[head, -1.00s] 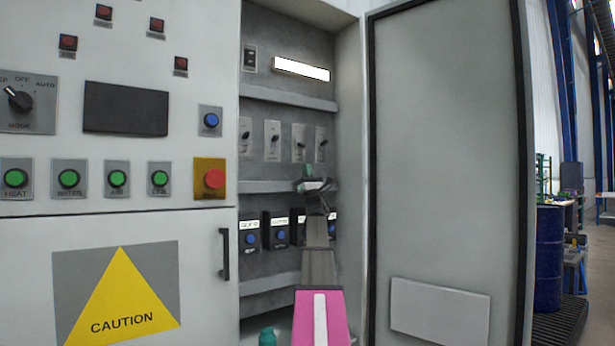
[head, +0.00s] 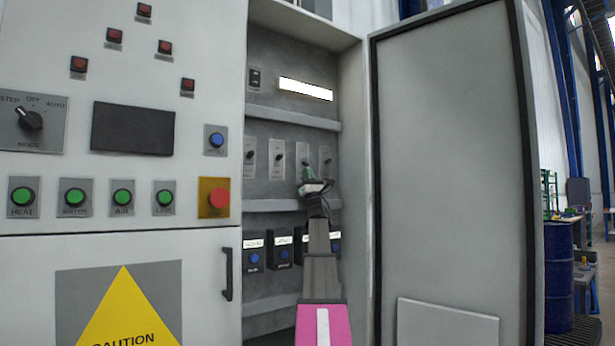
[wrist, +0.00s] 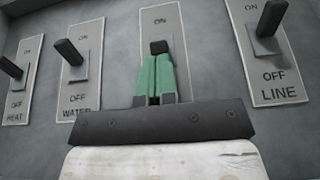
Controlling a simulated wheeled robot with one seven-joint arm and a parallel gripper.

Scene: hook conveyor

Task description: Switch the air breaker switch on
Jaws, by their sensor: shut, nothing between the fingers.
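The third switch plate from the left (wrist: 163,22), marked ON at its top, stands in the breaker row; its lower label is hidden behind my gripper, but it sits between the WATER and LINE plates. Its black lever tip (wrist: 159,47) shows just above my green fingertips. Whether the fingers touch it, and which way the lever is set, I cannot tell. My gripper (wrist: 157,60) is shut and empty, its fingers pointing at this switch. In the head view the plate (head: 303,152) shows above my gripper (head: 308,172).
The HEAT switch (wrist: 12,67) and WATER switch (wrist: 70,55) are to the left, the LINE switch (wrist: 268,30) close to the right. Shelf ledges (head: 285,205) run across the cabinet. The open cabinet door (head: 450,170) bounds the right side.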

